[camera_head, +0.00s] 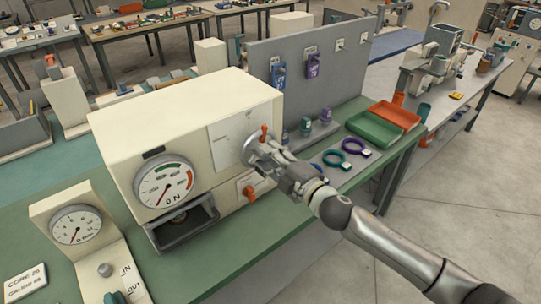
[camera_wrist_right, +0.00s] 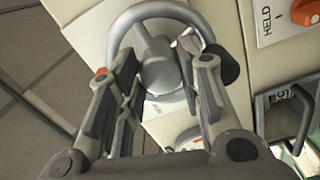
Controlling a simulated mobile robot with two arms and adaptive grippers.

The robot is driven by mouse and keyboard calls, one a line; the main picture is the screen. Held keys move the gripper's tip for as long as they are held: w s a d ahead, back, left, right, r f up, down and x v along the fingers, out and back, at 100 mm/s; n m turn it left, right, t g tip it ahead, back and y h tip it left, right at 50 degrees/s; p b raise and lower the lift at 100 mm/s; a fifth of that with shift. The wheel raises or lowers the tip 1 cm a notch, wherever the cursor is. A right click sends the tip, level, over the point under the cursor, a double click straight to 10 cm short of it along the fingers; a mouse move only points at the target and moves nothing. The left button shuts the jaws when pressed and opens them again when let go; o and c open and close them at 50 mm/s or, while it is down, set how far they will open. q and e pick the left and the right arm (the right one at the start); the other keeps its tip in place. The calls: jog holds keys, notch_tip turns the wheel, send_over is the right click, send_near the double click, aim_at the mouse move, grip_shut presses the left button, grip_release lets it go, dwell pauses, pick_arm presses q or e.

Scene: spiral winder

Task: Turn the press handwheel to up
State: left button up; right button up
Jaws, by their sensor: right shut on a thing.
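The press (camera_head: 185,110) is a cream box with a round dial (camera_head: 165,183) reading near "0 N". Its grey metal handwheel (camera_head: 251,147) is on the right part of the front, with a small orange part (camera_head: 264,133) at its top. My right gripper (camera_head: 272,158) is at the handwheel and hides part of it. In the right wrist view, the handwheel's rim (camera_wrist_right: 158,8) arches above its hub, and my right gripper's fingers (camera_wrist_right: 165,78) stand on either side of the hub, shut on the wheel. A dark knob (camera_wrist_right: 229,66) sits beside the right finger. My left gripper is not in view.
A red knob (camera_head: 249,190) sits below the handwheel. A grey upright panel (camera_head: 315,75) stands behind. Green (camera_head: 374,130) and orange (camera_head: 395,115) trays and two rings lie on the bench to the right. A second gauge box (camera_head: 75,225) stands at front left.

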jog(key=shift+n, duration=1.3)
jog(key=o, duration=0.7)
jog(key=shift+o, duration=0.2)
jog(key=v, duration=1.2)
